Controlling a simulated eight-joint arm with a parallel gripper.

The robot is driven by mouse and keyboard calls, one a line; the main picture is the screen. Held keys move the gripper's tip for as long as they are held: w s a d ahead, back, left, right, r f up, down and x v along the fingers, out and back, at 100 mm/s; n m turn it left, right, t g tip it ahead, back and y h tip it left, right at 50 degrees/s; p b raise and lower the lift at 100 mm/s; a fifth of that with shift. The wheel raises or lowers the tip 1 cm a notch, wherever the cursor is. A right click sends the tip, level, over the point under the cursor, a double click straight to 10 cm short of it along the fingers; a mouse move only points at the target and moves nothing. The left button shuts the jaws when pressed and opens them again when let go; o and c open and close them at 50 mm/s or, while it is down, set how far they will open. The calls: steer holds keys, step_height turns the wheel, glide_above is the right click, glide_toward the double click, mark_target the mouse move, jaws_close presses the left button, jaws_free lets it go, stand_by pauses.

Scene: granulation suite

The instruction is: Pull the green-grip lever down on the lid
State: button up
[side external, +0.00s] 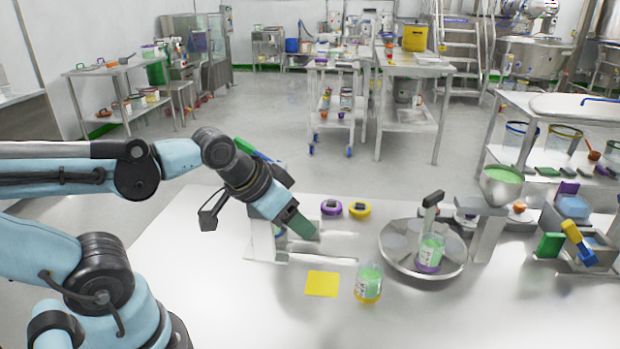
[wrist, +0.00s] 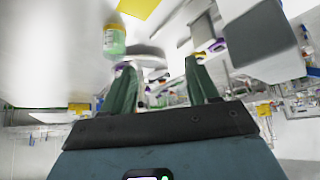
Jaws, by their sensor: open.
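A green bar (side external: 245,147) with a blue part beside it sticks up behind my wrist in the side view. It looks like the green grip of the lever, but my arm hides its lower part and I cannot make out the lid. My gripper (side external: 304,230) points down and to the right beside a metal stand (side external: 262,238), which it partly covers. In the wrist view my gripper (wrist: 160,68) has its two green fingers apart, with nothing held between them. A large grey block (wrist: 262,42) is at the right of that view, and no green grip is clear there.
A jar with green contents (side external: 368,283) and a yellow mat (side external: 322,284) lie in front of the stand. Purple (side external: 331,207) and yellow (side external: 360,209) lids sit behind. A round metal tray (side external: 395,262) is to the right. The front of the table is clear.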

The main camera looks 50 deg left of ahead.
steer(key=shift+r, duration=0.3)
steer(key=shift+c, duration=1.2)
step_height(320, 180, up, 7)
steer(key=shift+r, duration=0.2)
jaws_close()
step_height(320, 180, up, 17)
steer(key=w+a+n+g+y, duration=0.25)
steer(key=a+n, duration=0.25)
steer(key=a, duration=0.5)
steer(key=w+a+n+g+y, duration=0.2)
steer(key=w+a+n+g, duration=0.15)
steer(key=a, duration=0.65)
steer(key=shift+n, duration=0.45)
steer(key=shift+s+f, duration=0.15)
steer(key=shift+f, duration=1.2)
steer(key=shift+s+f, duration=0.1)
steer(key=shift+f, duration=1.25)
